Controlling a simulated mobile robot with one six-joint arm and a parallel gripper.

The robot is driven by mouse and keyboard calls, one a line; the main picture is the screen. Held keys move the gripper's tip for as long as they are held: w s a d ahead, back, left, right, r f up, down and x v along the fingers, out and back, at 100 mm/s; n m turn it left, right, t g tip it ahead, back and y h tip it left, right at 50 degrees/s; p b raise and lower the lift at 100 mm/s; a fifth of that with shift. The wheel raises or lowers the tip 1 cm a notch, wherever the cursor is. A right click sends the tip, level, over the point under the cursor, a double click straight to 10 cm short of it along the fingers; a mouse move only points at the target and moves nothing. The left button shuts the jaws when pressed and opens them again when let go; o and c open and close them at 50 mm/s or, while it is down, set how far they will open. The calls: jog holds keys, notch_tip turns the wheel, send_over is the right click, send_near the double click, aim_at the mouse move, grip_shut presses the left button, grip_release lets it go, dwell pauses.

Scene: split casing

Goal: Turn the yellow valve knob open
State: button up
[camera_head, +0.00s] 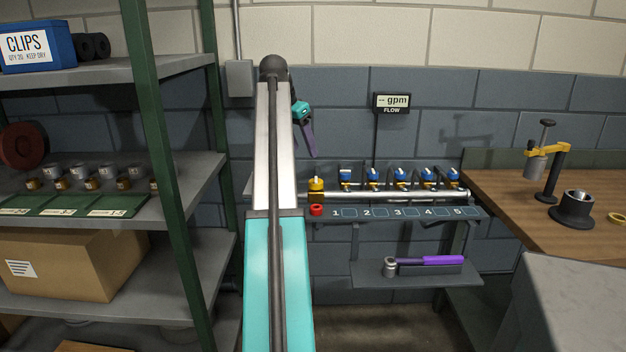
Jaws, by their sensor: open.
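The yellow valve knob (316,184) sits at the left end of a metal pipe manifold (400,194) on the wall shelf, just right of my arm. A small pale mark shows on its top. I cannot tell from here how far it is turned. My gripper (313,154) shows as a purple finger hanging down from a teal wrist, partly hidden behind my arm. It points down above the knob in the picture, with a gap between them. It is open and nothing shows in it.
Several blue-handled valves (400,174) line the manifold to the right. A red cap (316,210) sits in front. A flow display (392,103) hangs above. A purple-handled tool (430,261) lies on the lower shelf. A green-posted rack (168,150) stands left, a wooden bench (500,205) right.

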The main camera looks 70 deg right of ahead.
aim_at(315, 179)
jog(key=x, duration=1.3)
jog(key=shift+s+d+f, duration=0.15)
jog(key=shift+f, duration=0.2)
jog(key=c, duration=1.1)
